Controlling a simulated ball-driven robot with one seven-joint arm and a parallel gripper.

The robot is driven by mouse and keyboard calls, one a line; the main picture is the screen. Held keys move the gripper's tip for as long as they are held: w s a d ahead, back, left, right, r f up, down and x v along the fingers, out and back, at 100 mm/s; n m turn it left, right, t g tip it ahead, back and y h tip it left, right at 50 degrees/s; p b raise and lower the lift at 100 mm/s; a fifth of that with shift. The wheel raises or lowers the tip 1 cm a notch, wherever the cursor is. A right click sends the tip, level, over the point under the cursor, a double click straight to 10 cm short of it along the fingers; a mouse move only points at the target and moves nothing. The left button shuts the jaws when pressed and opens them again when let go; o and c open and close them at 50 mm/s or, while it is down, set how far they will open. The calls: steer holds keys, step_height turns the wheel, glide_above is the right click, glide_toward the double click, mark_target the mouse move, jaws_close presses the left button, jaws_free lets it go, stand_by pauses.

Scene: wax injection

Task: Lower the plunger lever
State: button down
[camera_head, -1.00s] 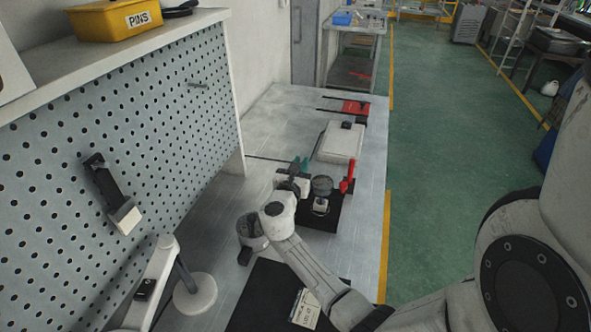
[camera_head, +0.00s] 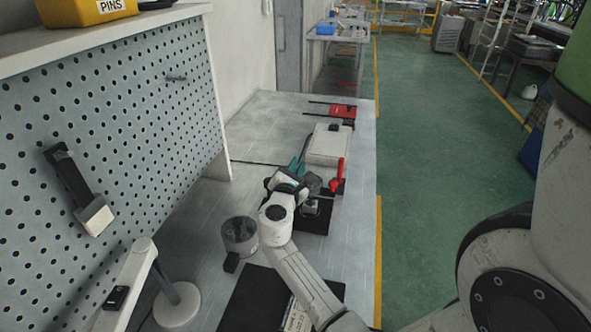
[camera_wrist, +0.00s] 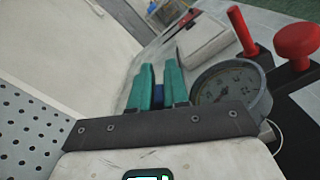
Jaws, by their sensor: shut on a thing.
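My gripper (camera_head: 300,165) has teal fingers, which also show in the wrist view (camera_wrist: 158,88). They are close together, shut on a narrow dark blue part (camera_wrist: 157,100). I cannot tell from its visible piece whether this is the plunger lever. The wax injector's round gauge (camera_wrist: 228,90) is just right of the fingers. A red handle (camera_wrist: 243,32) and a red knob (camera_wrist: 297,42) stand beyond and right of the gauge, apart from the fingers. In the head view the red handle (camera_head: 338,175) is right of my gripper. My wrist hides much of the machine.
A pale box (camera_head: 328,148) lies behind the machine, with a red tool (camera_head: 343,111) farther back. A grey cup (camera_head: 240,235) and a white lamp (camera_head: 177,303) stand left of my arm.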

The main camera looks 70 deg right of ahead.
steer(key=shift+f, duration=0.1)
steer(key=c, duration=1.2)
jaws_free()
steer(key=shift+s, duration=0.1)
